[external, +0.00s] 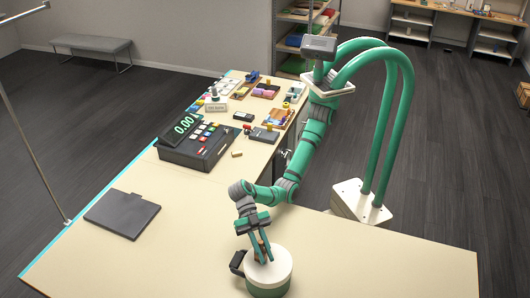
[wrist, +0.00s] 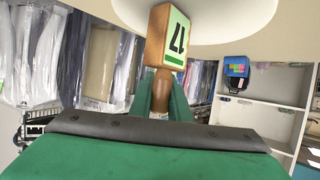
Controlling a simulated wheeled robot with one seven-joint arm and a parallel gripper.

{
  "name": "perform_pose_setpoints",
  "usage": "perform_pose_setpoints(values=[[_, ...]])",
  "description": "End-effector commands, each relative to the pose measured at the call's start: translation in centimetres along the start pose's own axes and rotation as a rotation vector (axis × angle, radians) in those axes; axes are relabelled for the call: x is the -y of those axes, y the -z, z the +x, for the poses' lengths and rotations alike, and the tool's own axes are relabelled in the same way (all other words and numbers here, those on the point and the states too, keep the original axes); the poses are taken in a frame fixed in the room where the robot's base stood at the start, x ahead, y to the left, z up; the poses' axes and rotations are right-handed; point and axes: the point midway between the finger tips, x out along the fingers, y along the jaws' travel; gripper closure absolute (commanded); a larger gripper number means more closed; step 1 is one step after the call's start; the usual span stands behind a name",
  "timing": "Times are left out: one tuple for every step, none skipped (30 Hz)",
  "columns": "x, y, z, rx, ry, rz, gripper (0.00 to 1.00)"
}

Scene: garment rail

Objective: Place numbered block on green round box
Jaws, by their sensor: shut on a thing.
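In the external view my gripper (external: 261,251) points down over the round box (external: 268,276), which has a white top and green lower side. The box's pale top (wrist: 215,14) shows behind the block in the wrist view. I cannot tell whether the block touches it.
A dark object (external: 237,262) stands against the round box's left side. A dark flat pad (external: 122,213) lies on the counter at left. A cash register (external: 195,145) and several small items stand farther back. The counter right of the box is clear.

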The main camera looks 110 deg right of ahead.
Motion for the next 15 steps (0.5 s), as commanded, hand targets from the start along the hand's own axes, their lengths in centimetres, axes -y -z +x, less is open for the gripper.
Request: perform_pose_setpoints(values=[[0.0,0.02,-0.02,-0.001,-0.001,-0.001,1.0],[-0.01,0.05,-0.03,-0.001,-0.001,-0.001,1.0],[-0.01,0.06,-0.04,-0.001,-0.001,-0.001,1.0],[-0.01,0.06,-0.04,-0.001,-0.001,-0.001,1.0],[-0.01,0.06,-0.04,-0.001,-0.001,-0.001,1.0],[-0.01,0.05,-0.03,-0.001,-0.001,-0.001,1.0],[-0.01,0.0,-0.02,-0.001,-0.001,-0.001,1.0],[-0.01,-0.07,0.01,-0.001,-0.001,0.0,1.0],[-0.01,-0.19,0.05,0.0,0.0,0.0,1.0],[-0.01,-0.26,0.07,0.0,0.0,0.0,1.0],[-0.01,-0.25,0.07,0.0,0.0,0.0,0.79],[-0.01,-0.23,0.07,0.0,0.0,0.0,0.7],[-0.01,-0.22,0.07,0.0,0.0,0.0,0.65],[0.0,-0.22,0.07,0.0,0.0,0.0,0.65],[0.0,-0.22,0.07,0.0,0.0,0.0,0.65]])
